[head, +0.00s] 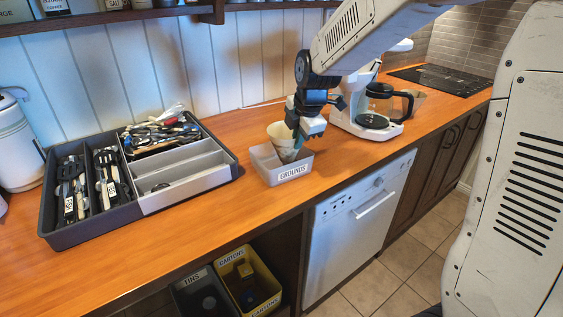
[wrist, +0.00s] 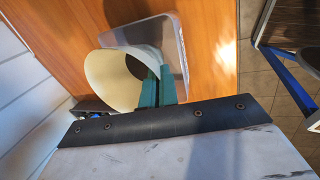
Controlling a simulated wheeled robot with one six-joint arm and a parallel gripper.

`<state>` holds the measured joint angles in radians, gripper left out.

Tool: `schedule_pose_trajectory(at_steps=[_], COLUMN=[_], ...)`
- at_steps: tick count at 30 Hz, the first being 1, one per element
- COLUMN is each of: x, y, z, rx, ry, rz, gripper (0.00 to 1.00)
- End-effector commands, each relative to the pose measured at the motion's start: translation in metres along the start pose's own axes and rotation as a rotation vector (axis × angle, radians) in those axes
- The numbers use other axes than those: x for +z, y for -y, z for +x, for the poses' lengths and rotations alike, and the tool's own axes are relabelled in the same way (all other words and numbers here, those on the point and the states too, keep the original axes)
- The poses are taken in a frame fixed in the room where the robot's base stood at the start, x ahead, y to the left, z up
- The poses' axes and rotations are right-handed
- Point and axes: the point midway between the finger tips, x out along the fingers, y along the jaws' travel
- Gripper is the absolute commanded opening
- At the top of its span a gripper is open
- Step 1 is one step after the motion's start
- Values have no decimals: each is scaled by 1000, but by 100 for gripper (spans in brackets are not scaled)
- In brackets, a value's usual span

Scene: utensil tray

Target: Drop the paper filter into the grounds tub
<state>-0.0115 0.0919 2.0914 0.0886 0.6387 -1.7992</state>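The paper filter (head: 279,132) is a cream cone with its wide mouth up. It is at the grounds tub (head: 291,172), a translucent grey box labelled GROUNDS on the counter. The cone's lower part is within the tub's outline; whether it touches the bottom cannot be told. My gripper (head: 298,139) is above the tub, at the filter's right side. In the wrist view its teal fingers (wrist: 157,88) are close together on the wall of the filter (wrist: 112,80), with the tub (wrist: 172,36) behind. The gripper hides part of the filter's side.
A dark utensil tray (head: 185,181) with cutlery stands left of the tub. A white coffee maker with a glass jug (head: 381,104) stands to the right. Bare wooden counter (head: 235,215) lies in front. Bins for tins (head: 203,296) and cartons (head: 249,284) are below.

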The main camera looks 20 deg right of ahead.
Motion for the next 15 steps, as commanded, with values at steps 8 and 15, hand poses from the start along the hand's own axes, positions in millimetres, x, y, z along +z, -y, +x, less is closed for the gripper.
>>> schedule_pose_trajectory(at_steps=[8, 15], x=[0, 0], y=[0, 0], z=[0, 0], rx=[1, 1], ry=[0, 0], rz=[0, 0], gripper=[7, 27])
